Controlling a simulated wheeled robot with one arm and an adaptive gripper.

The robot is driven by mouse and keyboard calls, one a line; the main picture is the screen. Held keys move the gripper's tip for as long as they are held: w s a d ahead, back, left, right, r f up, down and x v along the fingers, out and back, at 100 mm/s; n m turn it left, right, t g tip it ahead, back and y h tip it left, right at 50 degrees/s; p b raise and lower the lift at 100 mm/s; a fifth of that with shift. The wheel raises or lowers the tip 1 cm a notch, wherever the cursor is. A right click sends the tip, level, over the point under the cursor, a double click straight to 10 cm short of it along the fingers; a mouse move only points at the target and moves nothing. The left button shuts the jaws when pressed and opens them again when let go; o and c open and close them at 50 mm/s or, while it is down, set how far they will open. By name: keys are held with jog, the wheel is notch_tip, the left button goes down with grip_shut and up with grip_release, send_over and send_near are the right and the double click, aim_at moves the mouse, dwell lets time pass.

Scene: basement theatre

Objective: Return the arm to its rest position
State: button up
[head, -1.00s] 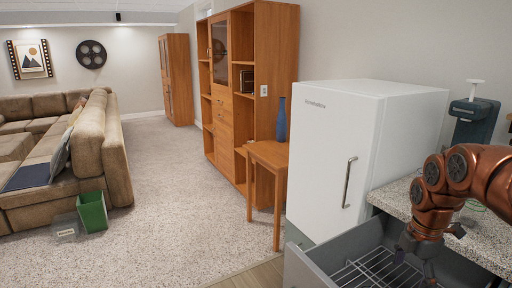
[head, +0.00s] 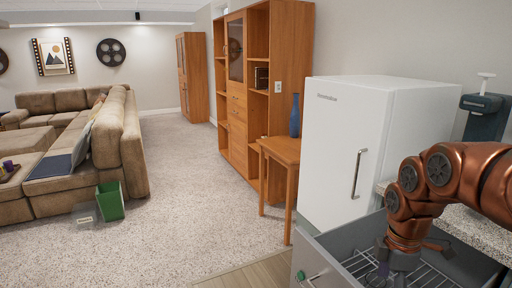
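My arm (head: 440,180) is copper-coloured and reaches in from the right edge of the head view, bent downward at its end. My gripper (head: 403,268) is dark grey and points down over an open grey drawer (head: 335,243) with a wire rack (head: 436,277) in it. The fingertips are small and partly lost against the rack, so I cannot tell whether they are open or shut, or whether they touch the rack. I see nothing clearly held.
A white fridge (head: 335,150) stands behind the drawer, beside a speckled counter (head: 475,228) with a dark dispenser (head: 484,118). A wooden side table (head: 282,150) bears a blue vase (head: 295,115). Open carpet (head: 190,190) lies left, with a green bin (head: 110,201) by the sofa (head: 122,150).

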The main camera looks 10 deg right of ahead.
jog(key=s+a+f+m+g+b, duration=0.1)
jog(key=s+a+f+m+b, duration=0.3)
jog(key=s+a+f+m, duration=0.4)
jog(key=s+a+f+m+g+b, duration=0.1)
jog(key=s+a+f+m+b, duration=0.2)
jog(key=s+a+f+m, duration=0.45)
notch_tip(320, 180, up, 22)
jog(key=s+a+n+p, duration=0.1)
jog(key=a+p, duration=0.1)
jog(key=p, duration=1.6)
jog(key=shift+r+t, duration=0.15)
jog(key=shift+t, duration=0.15)
jog(key=shift+n, duration=0.25)
jog(key=shift+c, duration=0.3)
